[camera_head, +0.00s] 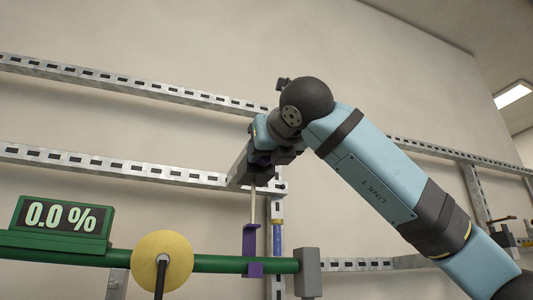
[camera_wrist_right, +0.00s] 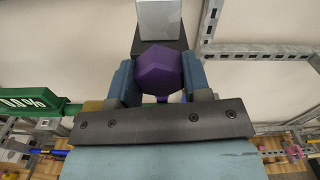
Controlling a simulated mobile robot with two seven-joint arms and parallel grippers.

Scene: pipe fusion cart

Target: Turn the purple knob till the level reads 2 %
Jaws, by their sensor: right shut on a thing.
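The purple knob (camera_wrist_right: 160,72) is a faceted, many-sided piece in the right wrist view. My right gripper (camera_wrist_right: 160,78) has its two blue-grey fingers on either side of the knob and is shut on it. In the head view my right gripper (camera_head: 260,165) is at the upper end of a thin pale rod (camera_head: 253,208), and the knob is largely hidden there. The level display (camera_head: 61,218) reads 0.0 % in pale digits in a green frame. My left gripper is not in view.
A green horizontal pipe (camera_head: 212,264) runs below the gripper, with a yellow disc (camera_head: 162,262), a purple bracket (camera_head: 250,243) and a grey end block (camera_head: 307,271). Perforated metal rails (camera_head: 110,168) cross in front of the wall. A blue tube (camera_head: 277,238) stands beside the bracket.

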